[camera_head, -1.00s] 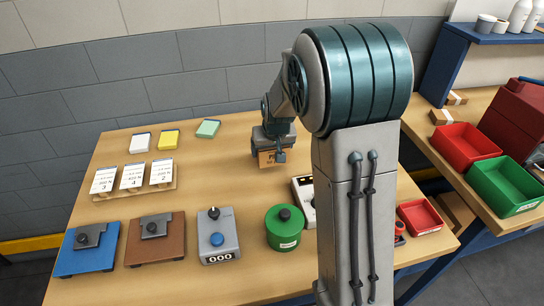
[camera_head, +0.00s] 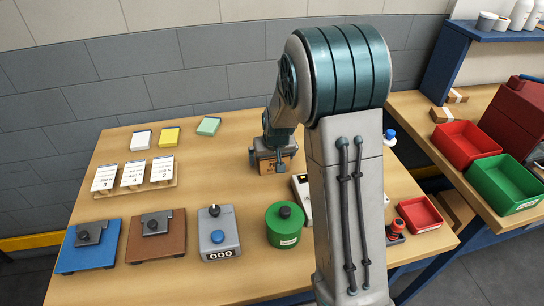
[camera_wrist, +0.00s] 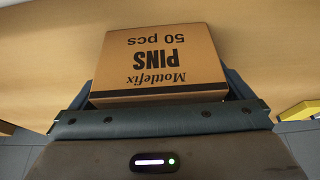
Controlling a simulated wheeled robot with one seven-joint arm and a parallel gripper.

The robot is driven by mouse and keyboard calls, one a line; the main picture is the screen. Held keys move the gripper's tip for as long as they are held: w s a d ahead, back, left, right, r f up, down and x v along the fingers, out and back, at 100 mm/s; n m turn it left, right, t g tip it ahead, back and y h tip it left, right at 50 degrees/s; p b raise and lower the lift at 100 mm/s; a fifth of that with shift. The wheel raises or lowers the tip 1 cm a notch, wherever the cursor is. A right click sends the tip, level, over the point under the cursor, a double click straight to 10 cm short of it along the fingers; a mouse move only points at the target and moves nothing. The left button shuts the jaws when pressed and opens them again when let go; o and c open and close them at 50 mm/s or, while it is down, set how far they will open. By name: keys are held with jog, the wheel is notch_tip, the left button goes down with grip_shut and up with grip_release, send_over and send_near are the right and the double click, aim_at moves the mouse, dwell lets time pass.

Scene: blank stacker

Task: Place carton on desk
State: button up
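The carton (camera_head: 275,168) is a small brown box at the middle of the desk (camera_head: 215,180), partly hidden by my gripper (camera_head: 272,155). In the wrist view the carton (camera_wrist: 158,60) shows its face with "Mottefix PINS 50 pcs" upside down. My gripper's dark fingers (camera_wrist: 160,88) lie along its left and right sides, shut on it. The head view shows the carton low over the desk or on it; whether its base touches the wood I cannot tell.
Three numbered cards (camera_head: 133,176) stand on a wooden holder at left, with three coloured pads behind. Blue (camera_head: 88,246) and brown plates, a grey counter box (camera_head: 218,235) and a green canister (camera_head: 286,226) line the front. Red and green bins (camera_head: 503,185) stand on the right bench.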

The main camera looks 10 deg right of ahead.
jog(key=shift+r, duration=0.1)
jog(key=shift+r, duration=0.2)
jog(key=v, duration=1.1)
jog(key=s+r+g, duration=0.1)
jog(key=s+r, duration=0.2)
jog(key=s, duration=2.1)
jog(key=shift+d+g, duration=0.15)
jog(key=shift+g, duration=0.15)
